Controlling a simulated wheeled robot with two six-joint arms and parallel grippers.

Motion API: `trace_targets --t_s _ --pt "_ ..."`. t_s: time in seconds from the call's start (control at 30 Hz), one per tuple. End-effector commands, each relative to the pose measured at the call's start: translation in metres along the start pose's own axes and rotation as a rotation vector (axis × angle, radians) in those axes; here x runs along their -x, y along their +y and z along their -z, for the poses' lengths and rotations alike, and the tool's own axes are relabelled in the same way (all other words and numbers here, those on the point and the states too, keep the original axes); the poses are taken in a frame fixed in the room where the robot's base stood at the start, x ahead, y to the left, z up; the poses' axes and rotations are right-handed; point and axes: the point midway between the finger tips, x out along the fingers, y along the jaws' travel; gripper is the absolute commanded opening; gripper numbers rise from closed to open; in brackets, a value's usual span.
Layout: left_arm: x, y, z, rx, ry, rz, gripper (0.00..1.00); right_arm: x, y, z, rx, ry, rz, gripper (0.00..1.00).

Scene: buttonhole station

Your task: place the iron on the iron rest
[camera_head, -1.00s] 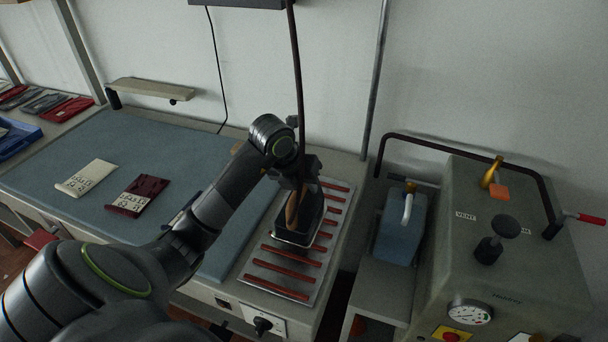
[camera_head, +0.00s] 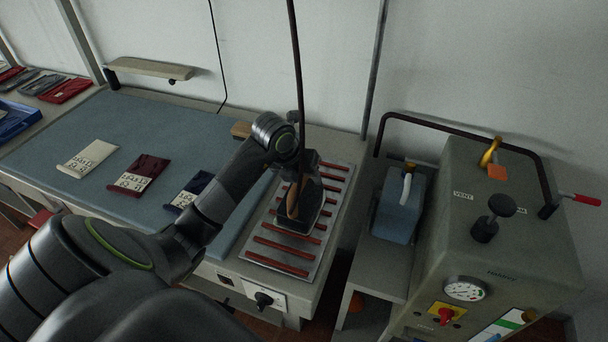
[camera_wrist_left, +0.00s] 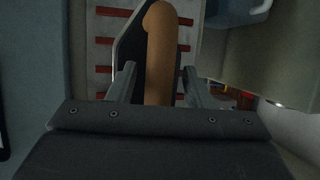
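The iron (camera_head: 309,207) has a dark body and a brown handle. It is over the iron rest (camera_head: 327,228), a pale metal plate with several red-brown strips at the right end of the table. The iron looks set down on the strips, though its underside is hidden. My left gripper (camera_head: 297,184) is at the handle, partly hidden by its own wrist. In the left wrist view the fingers (camera_wrist_left: 160,72) stand on either side of the brown handle (camera_wrist_left: 161,45), with a narrow gap on each side. My right gripper is not in view.
A blue-grey pressing table (camera_head: 120,125) holds cream, maroon and navy cloth pieces (camera_head: 188,190). A dark cord (camera_head: 297,60) hangs down to the iron. Right of the rest are a blue-grey container (camera_head: 398,215) and a grey boiler unit (camera_head: 530,250) with a black rail.

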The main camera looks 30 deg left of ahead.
Motion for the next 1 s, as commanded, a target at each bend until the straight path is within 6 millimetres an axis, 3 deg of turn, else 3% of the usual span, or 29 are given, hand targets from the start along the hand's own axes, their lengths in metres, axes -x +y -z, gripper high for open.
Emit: trace_targets --t_s 0.37,0.8,1.0 --pt "0.006 0.000 -0.001 0.000 -0.003 -0.001 0.46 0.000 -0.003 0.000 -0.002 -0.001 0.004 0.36" --pt "0.091 0.001 -0.001 -0.003 -0.005 -0.004 0.46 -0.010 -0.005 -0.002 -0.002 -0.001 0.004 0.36" --pt "0.114 0.000 -0.001 -0.002 -0.003 -0.001 0.46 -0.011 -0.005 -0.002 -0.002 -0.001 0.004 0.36"
